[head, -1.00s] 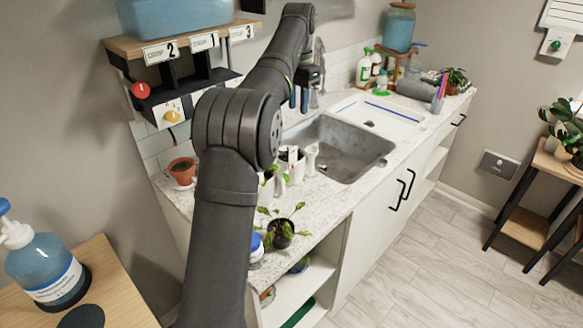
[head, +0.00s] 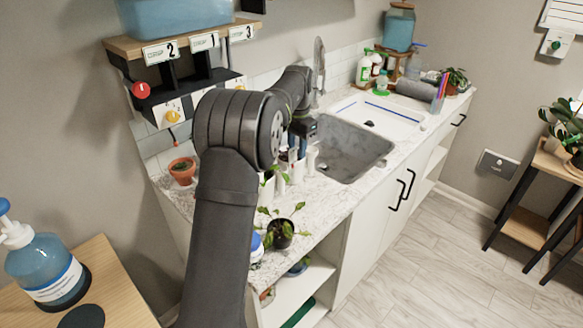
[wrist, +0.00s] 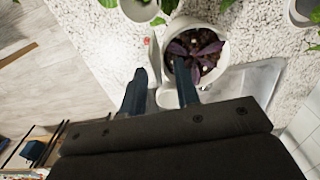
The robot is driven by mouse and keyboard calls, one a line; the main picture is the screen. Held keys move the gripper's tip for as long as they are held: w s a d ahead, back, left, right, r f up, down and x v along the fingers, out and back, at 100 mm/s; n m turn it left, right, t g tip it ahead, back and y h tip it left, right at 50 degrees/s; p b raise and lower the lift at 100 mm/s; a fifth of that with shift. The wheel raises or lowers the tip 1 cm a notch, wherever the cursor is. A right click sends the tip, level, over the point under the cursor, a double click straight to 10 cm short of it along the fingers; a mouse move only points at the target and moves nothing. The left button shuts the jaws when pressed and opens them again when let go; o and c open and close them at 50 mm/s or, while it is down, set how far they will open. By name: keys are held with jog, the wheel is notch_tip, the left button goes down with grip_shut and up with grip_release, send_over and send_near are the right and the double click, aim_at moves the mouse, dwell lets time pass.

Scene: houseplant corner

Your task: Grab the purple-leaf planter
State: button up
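The purple-leaf planter (wrist: 222,62) is a round white pot with dark soil and purple leaves, standing on the speckled counter in the wrist view. My gripper (wrist: 160,68) is open, its two dark fingers apart and pointing at the planter. The left finger is outside the pot, to its left. The right finger overlaps the pot's near rim in the picture; I cannot tell whether it touches. In the head view my gripper (head: 300,135) is low over the counter beside the sink, and my arm hides much of the white pots there.
A grey sink (head: 345,148) lies just right of my gripper. Another white pot (wrist: 140,8) with green leaves is near the planter. A dark pot (head: 280,234) stands at the counter's front edge, and a terracotta pot (head: 183,172) at the back left.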

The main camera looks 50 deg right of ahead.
jog(key=shift+f, duration=1.35)
grip_shut()
jog(key=shift+r, duration=0.1)
